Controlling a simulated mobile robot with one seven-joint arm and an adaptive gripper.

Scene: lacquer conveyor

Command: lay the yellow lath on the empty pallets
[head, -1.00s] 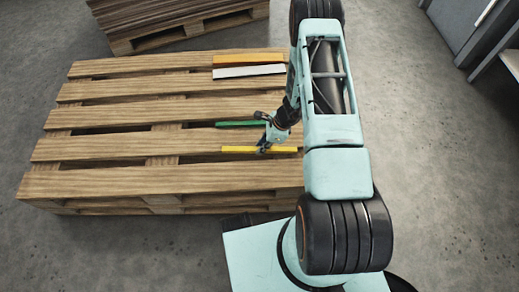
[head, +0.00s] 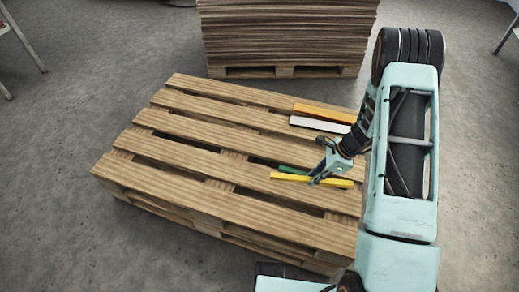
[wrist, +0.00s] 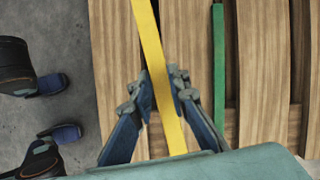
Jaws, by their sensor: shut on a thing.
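The yellow lath (head: 286,177) is in my gripper (head: 317,179), which is shut around it near its middle. The lath is over the near right part of the stacked empty pallets (head: 190,150). In the wrist view the yellow lath (wrist: 149,38) runs between the two fingertips of my gripper (wrist: 160,84). I cannot tell for sure whether it touches the slats. A green lath (head: 287,169) lies on the pallets just beyond it, partly hidden by my gripper; it also shows in the wrist view (wrist: 218,60).
An orange lath (head: 322,112) and a white lath (head: 318,124) lie farther back on the pallets. Behind stands a tall stack of brown sheets (head: 287,35) on another pallet. The left part of the pallets is bare.

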